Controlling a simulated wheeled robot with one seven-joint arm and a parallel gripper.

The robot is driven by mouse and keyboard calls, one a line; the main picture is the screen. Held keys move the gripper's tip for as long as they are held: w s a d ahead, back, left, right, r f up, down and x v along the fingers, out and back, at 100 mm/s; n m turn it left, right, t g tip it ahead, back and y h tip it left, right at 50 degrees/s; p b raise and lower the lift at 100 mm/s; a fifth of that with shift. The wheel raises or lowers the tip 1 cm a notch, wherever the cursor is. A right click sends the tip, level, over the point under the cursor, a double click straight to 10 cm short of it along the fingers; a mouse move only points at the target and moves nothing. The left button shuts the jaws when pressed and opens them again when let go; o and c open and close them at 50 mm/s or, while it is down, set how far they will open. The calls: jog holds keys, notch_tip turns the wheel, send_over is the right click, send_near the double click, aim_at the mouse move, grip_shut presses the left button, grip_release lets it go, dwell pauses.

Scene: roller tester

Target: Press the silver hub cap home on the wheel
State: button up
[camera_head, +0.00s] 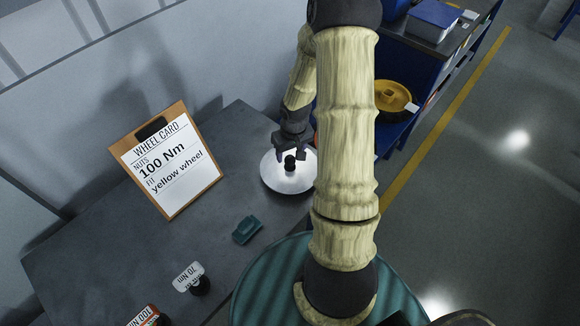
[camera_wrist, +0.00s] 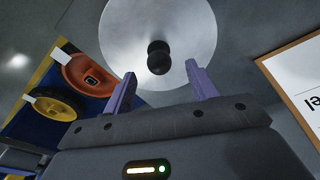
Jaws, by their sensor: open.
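The silver hub cap (camera_head: 279,181) is a round, shiny disc with a black knob (camera_head: 290,164), lying on the grey bench. My gripper (camera_head: 293,151) is just above the knob. In the wrist view the cap (camera_wrist: 187,30) shows ahead of my open gripper (camera_wrist: 161,70), with the knob (camera_wrist: 158,57) between or just beyond the fingertips. I see no grip on it. The yellow wheel (camera_head: 391,96) lies on a blue shelf to the right, partly behind my arm. In the wrist view the yellow wheel (camera_wrist: 55,107) is beside an orange wheel (camera_wrist: 85,75), both with white tags.
A wheel card (camera_head: 170,160) on a clipboard reads "100 Nm" and "yellow wheel". A teal block (camera_head: 247,230), a "70 Nm" tag (camera_head: 188,277) and a red "100 Nm" item (camera_head: 143,316) are on the near bench. A blue box (camera_head: 434,20) is at the top right.

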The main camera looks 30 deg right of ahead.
aim_at(291, 158)
jog(key=shift+f, duration=0.5)
jog(key=shift+w+d+f+p, duration=0.1)
jog(key=shift+w+f+p, duration=0.15)
jog(key=shift+f, duration=1.05)
jog(key=shift+w+f+p, duration=0.15)
jog(key=shift+w+f, duration=0.05)
jog(key=shift+f, duration=1.05)
jog(key=c, duration=1.1)
